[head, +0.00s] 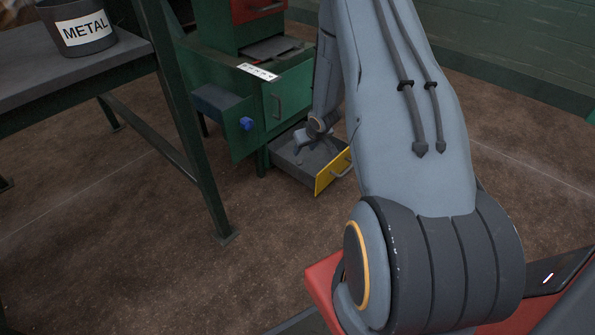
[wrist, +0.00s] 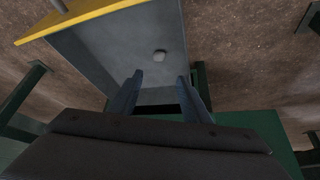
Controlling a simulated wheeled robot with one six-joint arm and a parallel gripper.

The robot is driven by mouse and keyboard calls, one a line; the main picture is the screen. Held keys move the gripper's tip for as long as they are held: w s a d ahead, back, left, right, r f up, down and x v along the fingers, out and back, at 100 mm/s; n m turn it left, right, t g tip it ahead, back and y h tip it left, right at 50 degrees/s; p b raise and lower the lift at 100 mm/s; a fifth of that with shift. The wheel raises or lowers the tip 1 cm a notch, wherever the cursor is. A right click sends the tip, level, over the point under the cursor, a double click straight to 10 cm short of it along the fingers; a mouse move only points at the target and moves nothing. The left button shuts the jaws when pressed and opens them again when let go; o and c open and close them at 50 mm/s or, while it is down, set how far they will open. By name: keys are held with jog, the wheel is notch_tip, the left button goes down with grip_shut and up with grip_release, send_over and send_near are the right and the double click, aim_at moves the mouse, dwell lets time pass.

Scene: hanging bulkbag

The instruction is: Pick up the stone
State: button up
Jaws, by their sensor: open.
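The stone (wrist: 160,56) is a small, light grey, rounded lump. In the wrist view it lies on the floor of the open drawer (wrist: 110,52), which is grey inside with a yellow front. In the head view my arm partly covers this drawer (head: 335,175), and I cannot make out the stone there. My gripper (wrist: 160,78) is open and empty, pointing into the drawer. In the wrist view the stone shows just beyond the fingertips, about midway between them, apart from both. In the head view my gripper (head: 312,155) is small, over the drawer.
A green cabinet (head: 275,105) with a blue-knobbed door (head: 243,140) standing open is behind the drawer. A table (head: 110,70) at left holds a black bucket labelled METAL (head: 80,22). The brown floor between is clear.

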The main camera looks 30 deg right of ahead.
aim_at(300, 161)
jog(key=shift+s+f+b+x, duration=0.15)
jog(key=shift+b+x, duration=0.8)
jog(key=shift+x, duration=0.85)
jog(key=shift+s+b+x, duration=0.15)
jog(key=shift+b+x, duration=0.8)
jog(key=shift+x, duration=0.85)
jog(key=shift+s+f+b+x, duration=0.1)
jog(key=shift+s+b+x, duration=0.1)
jog(key=shift+b+x, duration=1.2)
jog(key=shift+w+d+f+p, duration=0.25)
jog(key=shift+f+p, duration=0.1)
jog(key=shift+p, duration=0.15)
jog(key=c, duration=1.1)
